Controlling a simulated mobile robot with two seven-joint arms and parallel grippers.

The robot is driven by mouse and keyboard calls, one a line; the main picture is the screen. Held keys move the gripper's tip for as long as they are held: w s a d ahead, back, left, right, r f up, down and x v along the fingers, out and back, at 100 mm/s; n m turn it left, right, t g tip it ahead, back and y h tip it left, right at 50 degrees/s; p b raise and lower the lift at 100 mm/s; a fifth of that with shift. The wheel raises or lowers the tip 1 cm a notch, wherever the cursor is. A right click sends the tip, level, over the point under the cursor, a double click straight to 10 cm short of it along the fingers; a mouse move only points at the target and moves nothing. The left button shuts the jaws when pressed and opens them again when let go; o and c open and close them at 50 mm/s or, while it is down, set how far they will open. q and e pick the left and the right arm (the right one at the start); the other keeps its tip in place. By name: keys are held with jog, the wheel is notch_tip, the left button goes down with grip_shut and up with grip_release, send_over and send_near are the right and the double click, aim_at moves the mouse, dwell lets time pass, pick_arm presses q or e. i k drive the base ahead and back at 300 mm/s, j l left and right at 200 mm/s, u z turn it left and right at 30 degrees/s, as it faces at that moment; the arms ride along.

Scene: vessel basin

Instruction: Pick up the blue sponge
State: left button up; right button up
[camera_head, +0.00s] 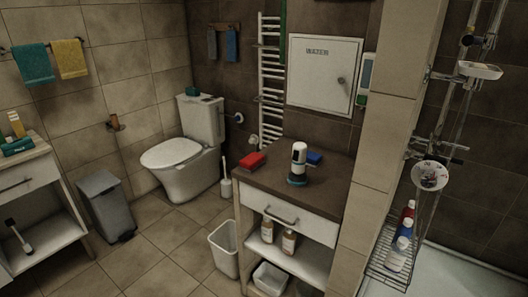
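The blue sponge (315,157) lies on the dark top of the cabinet (272,181), near its back right. A white upright object (298,158) with dark bands and a dark bluish base stands just left of it and in front. A red sponge (251,161) lies at the back left of the same top. Neither of my grippers shows in the head view.
A white bin (224,247) stands on the floor left of the cabinet. The cabinet's open shelf holds bottles. A toilet (178,155) and grey pedal bin (106,207) stand further left. A pillar and wire shower rack (385,262) are at right. The central floor is clear.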

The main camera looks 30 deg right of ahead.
aim_at(314, 160)
jog(key=i+j+u, duration=0.1)
jog(key=i+u, duration=0.35)
jog(key=i, duration=0.75)
jog(key=i+j+z, duration=0.1)
jog(key=i+z, duration=0.3)
jog(key=i+j+z, duration=0.25)
jog(key=i+z, duration=0.2)
jog(key=i+j+z, duration=0.25)
jog(key=z, duration=0.2)
jog(key=i+j+z, duration=0.25)
jog(key=z, duration=0.25)
jog(key=j, duration=0.1)
